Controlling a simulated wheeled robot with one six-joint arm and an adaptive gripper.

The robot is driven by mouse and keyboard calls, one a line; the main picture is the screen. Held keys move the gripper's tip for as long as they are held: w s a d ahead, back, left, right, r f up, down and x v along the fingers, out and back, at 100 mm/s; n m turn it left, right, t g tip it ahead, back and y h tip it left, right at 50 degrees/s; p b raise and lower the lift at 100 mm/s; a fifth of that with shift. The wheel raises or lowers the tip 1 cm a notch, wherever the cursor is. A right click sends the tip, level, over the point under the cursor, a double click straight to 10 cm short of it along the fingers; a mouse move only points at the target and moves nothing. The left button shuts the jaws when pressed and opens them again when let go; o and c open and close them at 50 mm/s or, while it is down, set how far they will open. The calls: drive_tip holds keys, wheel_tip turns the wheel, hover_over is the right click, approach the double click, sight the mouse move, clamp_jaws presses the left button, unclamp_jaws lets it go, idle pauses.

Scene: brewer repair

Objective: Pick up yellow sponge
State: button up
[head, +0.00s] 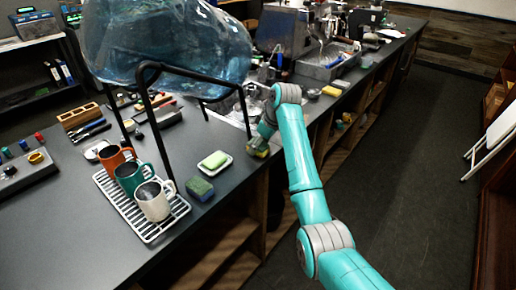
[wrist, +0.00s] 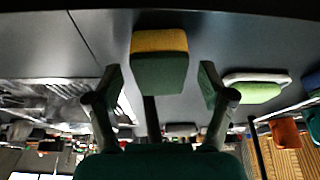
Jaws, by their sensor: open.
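A sponge with a yellow layer and a green layer (wrist: 160,62) is centred between the fingertips of my gripper (wrist: 160,80) in the wrist view. A gap shows on both sides of it, so the fingers are open and not closed on it. In the head view my gripper (head: 262,139) is at the counter's front edge, and this sponge (head: 258,152) shows just below it, partly hidden. Another yellow block, perhaps a sponge (head: 331,91), lies farther along the counter. A blue sponge (head: 199,188) lies nearer.
A green soap on a white dish (head: 214,163) is left of my gripper. Three mugs stand on a white drying rack (head: 172,215). A black metal stand (head: 166,130) bears a large clear bottle (head: 165,45) close by.

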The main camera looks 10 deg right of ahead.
drive_tip(key=shift+w+a+f, duration=0.1)
drive_tip(key=shift+w+f, duration=0.05)
drive_tip(key=shift+f, duration=0.25)
drive_tip(key=c, duration=0.8)
drive_tip(key=shift+r, duration=0.1)
